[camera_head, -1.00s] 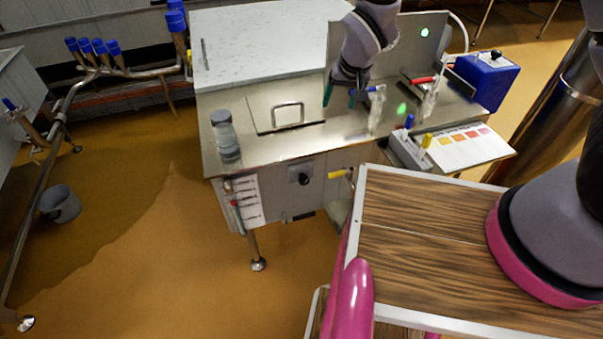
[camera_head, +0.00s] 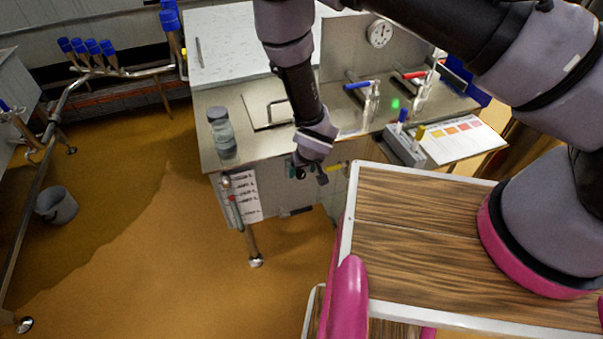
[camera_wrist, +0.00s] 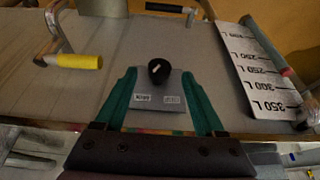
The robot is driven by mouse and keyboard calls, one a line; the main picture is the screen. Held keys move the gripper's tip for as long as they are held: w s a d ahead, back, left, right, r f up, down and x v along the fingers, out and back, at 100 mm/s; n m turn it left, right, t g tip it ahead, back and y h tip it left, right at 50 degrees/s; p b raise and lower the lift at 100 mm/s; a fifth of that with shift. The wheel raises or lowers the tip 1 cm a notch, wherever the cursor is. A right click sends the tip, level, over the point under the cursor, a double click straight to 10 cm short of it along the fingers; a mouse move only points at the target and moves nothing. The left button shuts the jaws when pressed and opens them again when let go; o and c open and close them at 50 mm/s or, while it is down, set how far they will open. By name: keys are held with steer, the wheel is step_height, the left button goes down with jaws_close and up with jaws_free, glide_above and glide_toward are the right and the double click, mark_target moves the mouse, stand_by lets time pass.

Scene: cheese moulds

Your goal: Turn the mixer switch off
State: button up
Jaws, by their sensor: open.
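The mixer switch is a black round knob (camera_wrist: 159,71) on a small grey plate (camera_wrist: 160,104) with two white labels; in the wrist view it sits on the front panel between my fingers. A white mark shows on the knob. My gripper (camera_wrist: 160,88) is open, one green finger on each side of the plate, and holds nothing. I cannot tell whether the fingers touch the panel. In the head view my gripper (camera_head: 308,170) is at the cabinet's front face (camera_head: 275,190), below the worktop edge, and largely covers the knob.
A yellow-handled valve (camera_wrist: 80,61) juts out left of the knob in the wrist view. A litre scale (camera_wrist: 262,72) with a tube is at right. A jar (camera_head: 222,133) stands on the worktop's left. The wood-topped surface (camera_head: 440,235) lies close at right.

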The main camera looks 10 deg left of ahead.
mark_target(297, 176)
steer(key=shift+x, duration=1.4)
jaws_close()
steer(key=t+h, duration=0.1)
steer(key=a+n+t+h, duration=0.1)
steer(key=h, duration=0.1)
steer(key=shift+s+f+h, duration=0.1)
steer(key=shift+s+h, duration=0.1)
steer(key=shift+h, duration=0.1)
steer(key=t+h, duration=0.2)
steer(key=h, duration=0.1)
steer(key=shift+s+a+f+n+t, duration=0.1)
steer(key=shift+f+n+t, duration=0.1)
steer(key=shift+n+t, duration=0.2)
steer(key=shift+a+f+n+t+h, duration=0.15)
steer(key=shift+n+t+h, duration=0.25)
steer(key=shift+t+h, duration=0.7)
